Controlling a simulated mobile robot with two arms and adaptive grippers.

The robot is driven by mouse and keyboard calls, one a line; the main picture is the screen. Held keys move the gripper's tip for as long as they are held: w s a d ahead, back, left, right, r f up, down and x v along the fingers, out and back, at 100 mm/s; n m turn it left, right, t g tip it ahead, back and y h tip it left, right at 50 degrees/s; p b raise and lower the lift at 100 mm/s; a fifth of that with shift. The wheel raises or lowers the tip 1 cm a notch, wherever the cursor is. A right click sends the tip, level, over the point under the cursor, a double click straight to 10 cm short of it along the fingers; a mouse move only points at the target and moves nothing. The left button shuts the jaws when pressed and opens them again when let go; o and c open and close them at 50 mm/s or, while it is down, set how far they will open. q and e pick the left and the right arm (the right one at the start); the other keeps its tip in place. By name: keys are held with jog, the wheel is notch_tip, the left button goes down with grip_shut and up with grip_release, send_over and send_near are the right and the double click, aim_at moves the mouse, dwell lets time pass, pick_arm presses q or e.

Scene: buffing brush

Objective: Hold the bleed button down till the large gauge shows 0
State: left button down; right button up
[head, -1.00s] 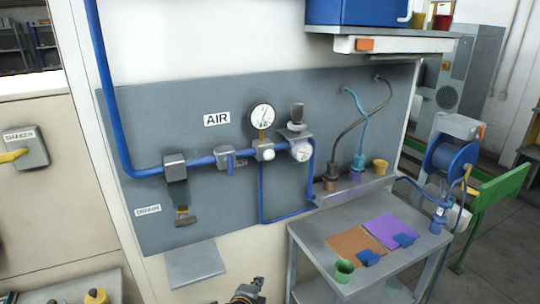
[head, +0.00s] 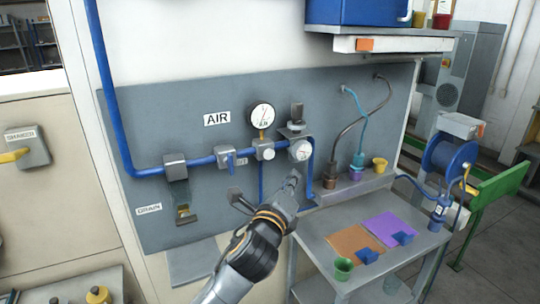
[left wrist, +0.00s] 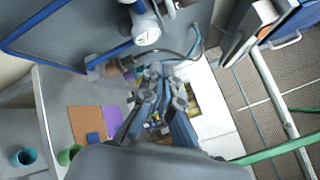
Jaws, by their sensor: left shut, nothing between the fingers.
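The large gauge (head: 262,116) is a round white dial with a dark rim above the blue air pipe. Its needle slants, but its numbers are too small to read. Below it, a pale round knob (head: 268,154), perhaps the bleed button, sits on the front of a grey block. My left gripper (head: 293,178) is shut and empty, below and right of this knob and apart from it. It lies just below the small gauge (head: 300,151). In the left wrist view the closed fingers (left wrist: 158,82) point toward the panel's lower edge. My right gripper is in neither view.
A blue-handled valve (head: 226,157) and a drain block (head: 175,166) sit left on the pipe. A grey cart (head: 318,224) with brown and purple mats stands at right. A hose reel (head: 450,158) is beyond it. Hoses hang above the cups.

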aim_at(268, 153)
pick_arm(q)
jog(key=shift+w+a, duration=0.1)
jog(key=w+a+b, duration=0.1)
jog(key=w+a, duration=0.3)
jog(key=w, duration=0.3)
jog(key=shift+w, duration=0.3)
dwell(0.3)
jog(key=shift+w+a, duration=0.1)
dwell(1.2)
jog(key=shift+w+a, duration=0.15)
jog(key=shift+w, duration=0.15)
